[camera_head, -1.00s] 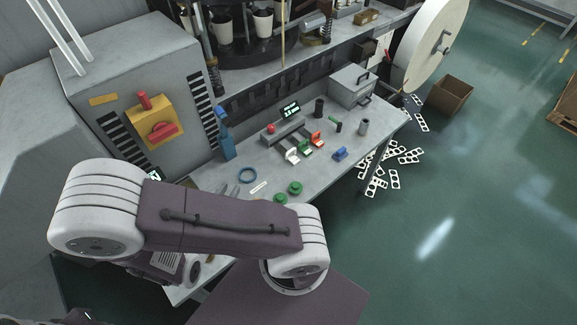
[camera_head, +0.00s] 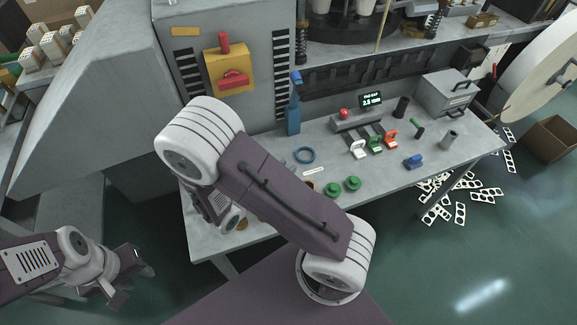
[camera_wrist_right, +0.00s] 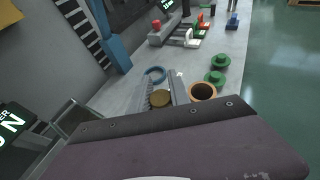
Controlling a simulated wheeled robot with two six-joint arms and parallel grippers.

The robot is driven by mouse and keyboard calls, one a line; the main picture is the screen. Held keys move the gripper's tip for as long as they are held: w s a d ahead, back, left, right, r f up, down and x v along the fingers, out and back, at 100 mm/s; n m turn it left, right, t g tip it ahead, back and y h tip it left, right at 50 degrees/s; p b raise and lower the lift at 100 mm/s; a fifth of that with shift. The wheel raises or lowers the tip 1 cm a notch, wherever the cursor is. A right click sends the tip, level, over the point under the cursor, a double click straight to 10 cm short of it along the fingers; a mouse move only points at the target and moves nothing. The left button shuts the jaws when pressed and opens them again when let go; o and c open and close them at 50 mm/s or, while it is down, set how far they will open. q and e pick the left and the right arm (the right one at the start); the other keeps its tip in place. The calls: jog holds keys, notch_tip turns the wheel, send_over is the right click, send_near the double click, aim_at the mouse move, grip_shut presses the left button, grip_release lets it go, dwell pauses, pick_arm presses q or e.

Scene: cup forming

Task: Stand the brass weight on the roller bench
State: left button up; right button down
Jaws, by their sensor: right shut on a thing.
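The brass weight (camera_wrist_right: 160,97) shows as a round gold disc between the fingers of my right gripper (camera_wrist_right: 161,95) in the right wrist view. That gripper is shut on it. In the head view the brass weight (camera_head: 242,224) shows low at the near left end of the grey roller bench (camera_head: 276,200), beside my right wrist. I cannot tell whether it touches the bench top. My right arm hides part of the bench. My left gripper (camera_head: 132,284) is open and empty, left of the bench and over the floor.
A dark cup with an orange rim (camera_wrist_right: 203,92) stands close to the right finger. A gauge with a display (camera_head: 371,99) stands further back. The bench front right is fairly clear.

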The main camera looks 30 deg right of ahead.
jog(key=w+f, duration=0.1)
jog(key=f, duration=0.1)
jog(key=w+d+f, duration=0.1)
jog(key=w+f, duration=0.1)
jog(key=f, duration=0.1)
jog(key=w+d+f+b, duration=0.1)
jog(key=w+f, duration=0.1)
jog(key=shift+w+d+f, duration=0.2)
jog(key=shift+w+f, duration=0.05)
jog(key=shift+f, duration=0.05)
jog(key=shift+f, duration=0.1)
jog(key=c, duration=1.2)
grip_release()
